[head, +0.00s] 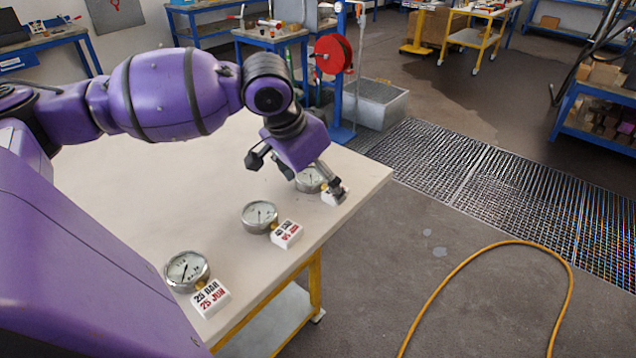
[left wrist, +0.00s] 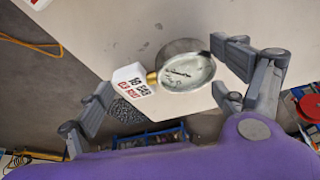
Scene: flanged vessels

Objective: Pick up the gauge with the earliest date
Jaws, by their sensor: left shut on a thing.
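Three round dial gauges, each with a white label block, are at the right edge of the cream table (head: 120,190). The nearest gauge (head: 187,271) reads "25 BAR" and, in red, "25 JUN". The middle gauge (head: 259,216) has a label too small to read surely. My left gripper (head: 297,174) is at the far gauge (head: 309,181), shut on it, one finger by its label block and the other by its dial. The left wrist view shows this gauge (left wrist: 187,72) between the fingers, its label turned and hard to read. The gripper partly hides it in the head view.
A yellow hose (head: 470,262) lies on the floor at the right. Metal grating (head: 500,180) covers part of the floor. A red hose reel (head: 333,54) on a blue stand and a grey bin (head: 378,105) are behind the table. The table's left part is bare.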

